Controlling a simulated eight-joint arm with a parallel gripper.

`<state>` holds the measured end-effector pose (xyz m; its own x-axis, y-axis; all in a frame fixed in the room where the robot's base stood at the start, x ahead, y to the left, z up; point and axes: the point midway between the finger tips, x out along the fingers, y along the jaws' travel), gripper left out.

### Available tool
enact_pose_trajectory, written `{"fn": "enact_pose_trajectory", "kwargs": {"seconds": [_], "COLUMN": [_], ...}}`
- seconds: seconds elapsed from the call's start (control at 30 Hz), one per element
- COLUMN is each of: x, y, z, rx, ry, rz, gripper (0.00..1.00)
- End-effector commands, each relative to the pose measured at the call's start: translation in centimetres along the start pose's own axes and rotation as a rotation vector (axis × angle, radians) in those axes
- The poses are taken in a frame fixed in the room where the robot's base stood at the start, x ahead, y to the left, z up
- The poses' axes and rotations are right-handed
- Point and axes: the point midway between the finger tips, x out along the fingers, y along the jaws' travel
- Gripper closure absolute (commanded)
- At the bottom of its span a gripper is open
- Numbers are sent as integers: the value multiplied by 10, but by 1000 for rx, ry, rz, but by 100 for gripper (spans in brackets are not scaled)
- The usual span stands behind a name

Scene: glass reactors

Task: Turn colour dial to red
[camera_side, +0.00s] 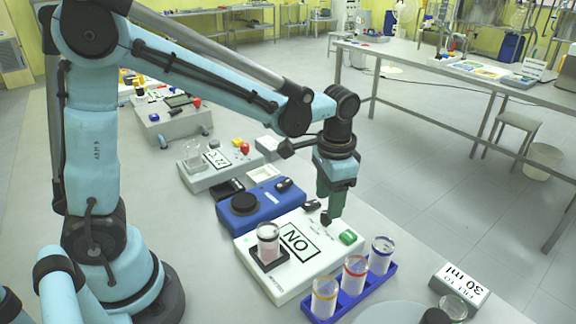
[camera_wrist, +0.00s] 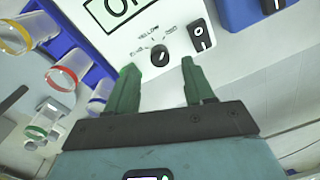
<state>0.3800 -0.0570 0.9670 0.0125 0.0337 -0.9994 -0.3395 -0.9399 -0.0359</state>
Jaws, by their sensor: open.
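The colour dial is a small black knob (camera_wrist: 160,56) on the white face of a device, seen in the wrist view between my fingertips. A word that looks like YELLOW is above it, with other small words to either side too blurred to read surely. A short white mark shows on the knob; its exact setting is hard to tell. My gripper (camera_wrist: 159,64) has two green fingers, apart, one on each side of the dial, not visibly touching it. In the side view my gripper (camera_side: 328,212) points down over the right part of the white device (camera_side: 250,270).
A black rocker switch (camera_wrist: 199,36) is right of the dial. The device also carries a green button (camera_side: 348,237) and a vial (camera_side: 268,242) in a black holder. A blue rack (camera_side: 343,301) with three vials stands in front. A blue stirrer (camera_side: 243,210) is behind.

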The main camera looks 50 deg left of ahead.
Motion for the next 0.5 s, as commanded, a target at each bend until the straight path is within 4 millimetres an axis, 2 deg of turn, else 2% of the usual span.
{"fn": "enact_pose_trajectory", "kwargs": {"seconds": [0.3,0.5], "x": [-54,-76], "y": [0,0], "z": [0,0], "rx": [1,1], "ry": [0,0], "rz": [0,0], "gripper": [47,47]}}
